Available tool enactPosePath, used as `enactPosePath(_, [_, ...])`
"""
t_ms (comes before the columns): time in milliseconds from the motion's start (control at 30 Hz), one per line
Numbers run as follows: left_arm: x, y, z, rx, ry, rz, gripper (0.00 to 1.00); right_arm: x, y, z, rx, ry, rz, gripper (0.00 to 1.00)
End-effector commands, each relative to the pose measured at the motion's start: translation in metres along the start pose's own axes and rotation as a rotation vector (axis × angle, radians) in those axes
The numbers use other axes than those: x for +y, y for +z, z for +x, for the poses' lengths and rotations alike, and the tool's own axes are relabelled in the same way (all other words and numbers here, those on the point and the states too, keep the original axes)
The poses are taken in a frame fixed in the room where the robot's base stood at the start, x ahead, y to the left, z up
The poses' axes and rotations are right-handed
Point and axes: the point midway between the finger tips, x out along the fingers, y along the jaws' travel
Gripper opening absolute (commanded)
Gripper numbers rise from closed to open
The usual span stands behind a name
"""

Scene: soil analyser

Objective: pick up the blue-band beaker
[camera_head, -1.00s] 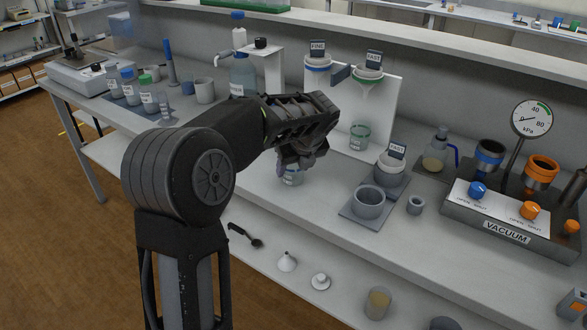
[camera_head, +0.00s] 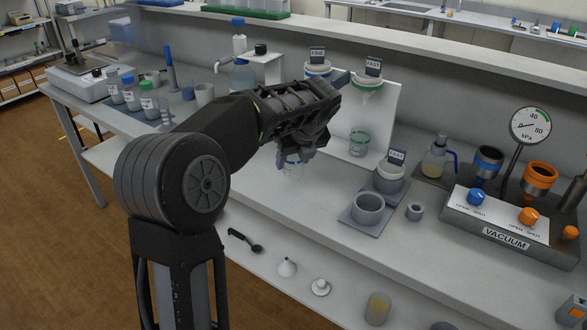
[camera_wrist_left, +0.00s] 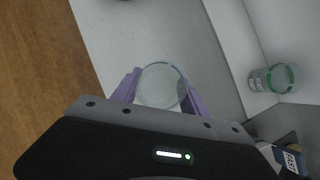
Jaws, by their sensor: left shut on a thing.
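My left gripper (camera_head: 296,153) reaches over the bench from the left. In the left wrist view its purple fingers (camera_wrist_left: 160,95) are on both sides of a clear round beaker (camera_wrist_left: 160,86) and shut on it. In the head view this blue-band beaker (camera_head: 293,167) hangs below the fingers, upright, partly hidden by the hand. Its band is hard to make out now. It appears a little above the bench top. My right gripper is not in view.
A green-band beaker (camera_head: 359,143) stands under the FAST funnel (camera_head: 368,82), right of my gripper. A grey cup (camera_head: 368,208) on a pad and the vacuum unit (camera_head: 500,212) stand farther right.

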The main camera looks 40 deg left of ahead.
Motion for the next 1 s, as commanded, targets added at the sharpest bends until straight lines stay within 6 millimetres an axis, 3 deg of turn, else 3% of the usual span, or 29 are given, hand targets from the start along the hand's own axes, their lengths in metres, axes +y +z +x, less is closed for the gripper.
enactPosePath(100, [0.000,0.014,-0.024,-0.002,-0.002,-0.001,0.10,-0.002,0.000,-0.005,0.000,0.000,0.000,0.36])
enactPosePath(300, [0.000,0.026,-0.046,0.000,-0.001,-0.001,0.10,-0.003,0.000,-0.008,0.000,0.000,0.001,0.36])
enactPosePath(1000, [0.000,0.028,-0.049,0.000,0.000,0.000,0.10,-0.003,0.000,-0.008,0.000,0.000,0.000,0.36])
